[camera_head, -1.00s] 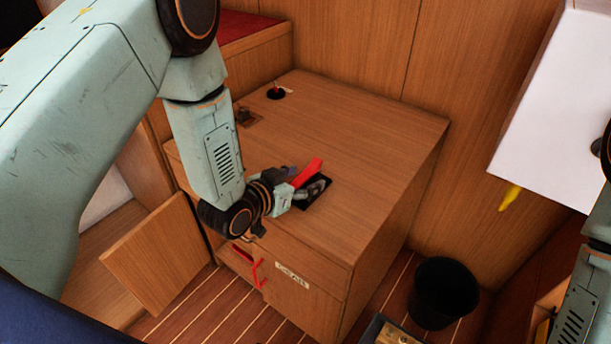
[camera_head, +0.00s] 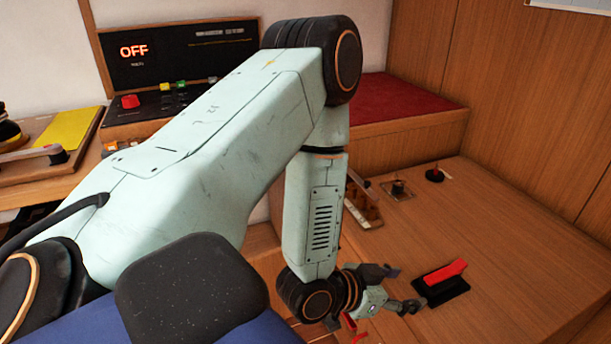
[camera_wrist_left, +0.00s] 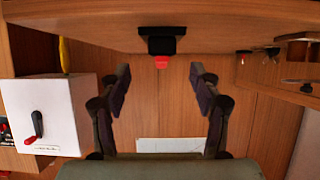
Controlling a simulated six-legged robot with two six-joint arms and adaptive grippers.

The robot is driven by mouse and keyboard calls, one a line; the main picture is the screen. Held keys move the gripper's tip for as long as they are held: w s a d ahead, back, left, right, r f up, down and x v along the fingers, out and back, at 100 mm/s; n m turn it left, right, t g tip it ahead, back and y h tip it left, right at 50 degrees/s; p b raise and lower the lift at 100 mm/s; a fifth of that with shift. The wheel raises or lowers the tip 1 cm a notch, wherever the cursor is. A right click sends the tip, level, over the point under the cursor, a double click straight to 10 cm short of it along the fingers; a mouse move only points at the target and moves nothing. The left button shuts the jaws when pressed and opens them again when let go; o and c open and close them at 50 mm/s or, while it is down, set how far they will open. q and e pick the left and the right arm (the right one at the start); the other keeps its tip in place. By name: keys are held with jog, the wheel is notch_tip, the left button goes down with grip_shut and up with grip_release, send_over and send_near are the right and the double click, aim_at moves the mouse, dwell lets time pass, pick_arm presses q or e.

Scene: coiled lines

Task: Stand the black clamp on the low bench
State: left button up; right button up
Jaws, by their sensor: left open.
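A black block with a red lever (camera_head: 441,291), which looks like the black clamp, rests on the wooden top of the low bench (camera_head: 500,240). The red lever lies slanted across it. My left gripper (camera_head: 402,288) is just left of the block, open and empty, with a small gap. In the left wrist view the block (camera_wrist_left: 161,46) appears beyond and between the spread fingers (camera_wrist_left: 160,84), with its red part facing them. My right gripper is not in view.
A small black round base with a red stick (camera_head: 435,175) and a metal fitting (camera_head: 398,189) are at the bench's far side. A panel reading OFF (camera_head: 135,50) is behind at left. The bench top right of the block is clear.

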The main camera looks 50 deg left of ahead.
pick_arm(q)
jog(key=s+a+f+n+g+y, duration=0.1)
jog(key=s+f+g, duration=0.5)
jog(key=s, duration=0.7)
jog(key=s+a+f+n+g+y, duration=0.1)
jog(key=s+f+n+g+y, duration=0.2)
jog(key=s, duration=1)
notch_tip(320, 180, down, 5)
jog(key=g, duration=0.2)
jog(key=shift+s+a+f+g, duration=0.2)
jog(key=shift+s+a+g, duration=0.15)
jog(key=shift+s+g, duration=0.05)
